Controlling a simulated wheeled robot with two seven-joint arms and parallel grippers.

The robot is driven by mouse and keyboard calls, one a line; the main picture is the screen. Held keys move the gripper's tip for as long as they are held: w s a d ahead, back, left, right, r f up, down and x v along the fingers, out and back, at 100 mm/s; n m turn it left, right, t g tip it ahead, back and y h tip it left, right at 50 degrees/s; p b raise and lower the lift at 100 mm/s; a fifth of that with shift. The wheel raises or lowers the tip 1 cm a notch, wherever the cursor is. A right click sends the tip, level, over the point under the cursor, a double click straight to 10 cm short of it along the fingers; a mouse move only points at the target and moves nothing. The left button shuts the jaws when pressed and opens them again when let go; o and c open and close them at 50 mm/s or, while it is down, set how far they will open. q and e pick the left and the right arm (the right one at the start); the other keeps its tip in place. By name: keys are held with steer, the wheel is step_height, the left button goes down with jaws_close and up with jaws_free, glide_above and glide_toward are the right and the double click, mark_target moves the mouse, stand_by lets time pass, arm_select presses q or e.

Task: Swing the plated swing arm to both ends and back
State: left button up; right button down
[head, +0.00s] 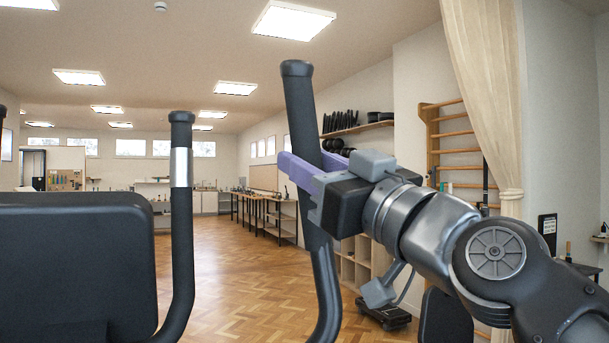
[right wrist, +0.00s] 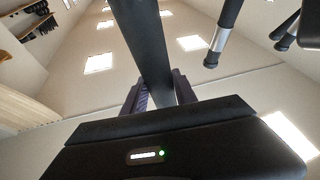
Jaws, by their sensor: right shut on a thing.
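Two upright black swing arms stand before me. The swing arm with a silver plate band (head: 180,167) is left of centre, and its banded end also shows at the top of the right wrist view (right wrist: 221,38). The nearer swing arm (head: 299,105) is taller in the picture and leans slightly. My right gripper (head: 312,168), with purple fingers, is shut around this nearer arm below its top grip. In the right wrist view the held arm (right wrist: 140,40) runs up between the fingers (right wrist: 162,92). No plate shows on its visible parts; the gripped stretch is hidden. My left gripper is not in view.
A large dark panel (head: 70,265) fills the lower left, close to the plated arm. Wall bars (head: 460,150), a curtain (head: 485,80) and a low wheeled block (head: 384,314) are at the right. Open parquet floor (head: 235,285) lies beyond.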

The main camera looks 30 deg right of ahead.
steer(key=c, duration=1.5)
jaws_free()
steer(key=shift+a+f, duration=0.1)
steer(key=shift+f, duration=0.05)
steer(key=o, duration=0.4)
steer(key=shift+s, duration=0.4)
steer(key=shift+c, duration=0.2)
steer(key=shift+o, duration=0.7)
steer(key=shift+w, duration=0.15)
steer(key=b+v, duration=0.2)
steer(key=v, duration=0.5)
steer(key=shift+s, duration=0.35)
